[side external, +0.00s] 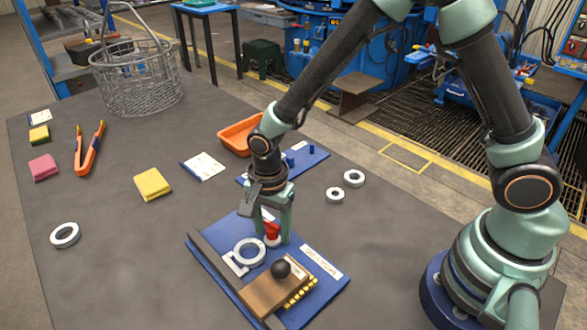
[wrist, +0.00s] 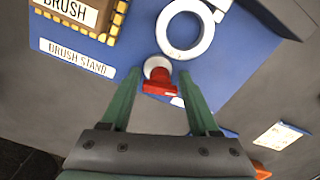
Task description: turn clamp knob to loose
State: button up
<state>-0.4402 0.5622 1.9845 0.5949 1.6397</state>
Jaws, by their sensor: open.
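The clamp knob (side external: 272,231) is red and sits on a round pale base on the blue board (side external: 213,259). In the wrist view the red knob (wrist: 159,85) lies between my two green fingers, with its pale base just beyond it. My gripper (side external: 271,238) points down over the knob. The fingers are open in the wrist view (wrist: 160,90), with a gap on both sides of the knob. A white ring (side external: 248,251) lies on the board beside the knob; it also shows in the wrist view (wrist: 186,52). Any loose marking is not readable.
A wooden brush (side external: 264,295) with a black ball handle (side external: 281,269) stands on the board near the knob. White rings (side external: 353,178), a second blue board (side external: 306,157) and an orange tray (side external: 238,133) lie behind.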

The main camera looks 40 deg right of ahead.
aim_at(271, 223)
jog(key=shift+m, duration=0.6)
notch_tip(271, 223, up, 12)
jog(key=s+d+r+n+t, duration=0.2)
jog(key=s+d+r+n, duration=0.1)
jog(key=d+r+n, duration=0.2)
jog(key=s+d+r+n+t, duration=0.3)
jog(key=d+r+n, duration=0.3)
jog(key=d+n, duration=0.4)
jog(key=shift+s+d+t, duration=0.25)
jog(key=shift+d+t, duration=0.05)
jog(key=shift+d, duration=0.45)
jog(key=shift+r, duration=0.1)
